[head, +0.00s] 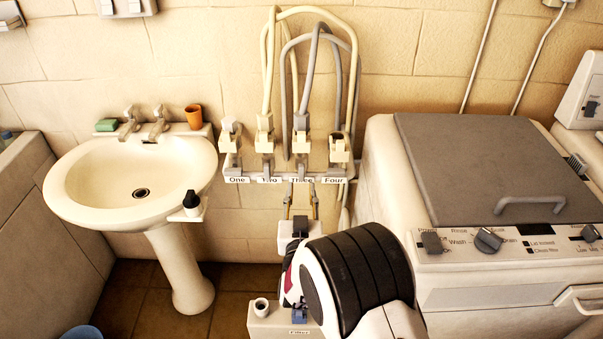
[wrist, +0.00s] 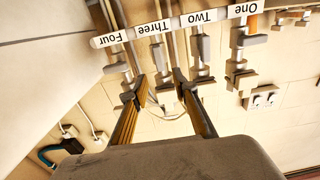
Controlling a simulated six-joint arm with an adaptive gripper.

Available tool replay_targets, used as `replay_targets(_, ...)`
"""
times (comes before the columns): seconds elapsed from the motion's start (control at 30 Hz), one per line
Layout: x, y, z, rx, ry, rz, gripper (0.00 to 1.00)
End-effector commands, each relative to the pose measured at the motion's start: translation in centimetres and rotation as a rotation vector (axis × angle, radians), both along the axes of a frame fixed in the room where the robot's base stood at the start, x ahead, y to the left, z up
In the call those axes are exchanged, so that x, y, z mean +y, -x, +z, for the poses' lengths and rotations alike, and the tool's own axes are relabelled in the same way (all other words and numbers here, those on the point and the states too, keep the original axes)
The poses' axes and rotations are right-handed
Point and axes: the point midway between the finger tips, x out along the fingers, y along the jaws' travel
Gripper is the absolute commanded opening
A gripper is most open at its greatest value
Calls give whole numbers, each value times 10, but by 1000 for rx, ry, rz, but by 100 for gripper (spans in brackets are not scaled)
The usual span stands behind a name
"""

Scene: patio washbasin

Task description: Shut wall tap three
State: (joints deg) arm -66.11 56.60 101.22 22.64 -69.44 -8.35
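Wall tap three (head: 301,143) stands above the label "Three" on a wall rail, with a grey hose fitting at its top. Taps one, two and four are beside it. My gripper (head: 300,196) is below the rail in the head view, pointing up at the wall near label Three. In the wrist view, where the labels are upside down, my gripper (wrist: 157,92) is open, with its two fingers apart. Tap three (wrist: 158,58) lies roughly in line with the gap between them. No contact is clear. Whether the tap is open or shut cannot be told.
Tap two (wrist: 204,52) and tap four (wrist: 118,68) are close on either side. Cream and grey hoses (head: 352,60) loop above the rail. A washbasin (head: 75,185) is at left. A washing machine (head: 500,265) with a grey lid is at right.

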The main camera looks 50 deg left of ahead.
Motion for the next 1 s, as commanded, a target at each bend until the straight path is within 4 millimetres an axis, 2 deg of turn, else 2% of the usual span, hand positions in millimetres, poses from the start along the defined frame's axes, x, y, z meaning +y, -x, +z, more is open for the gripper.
replay_targets(0.53,4,-5,0,0,0,0,28)
replay_targets(1.0,29,-30,-1,1,1,-1,28)
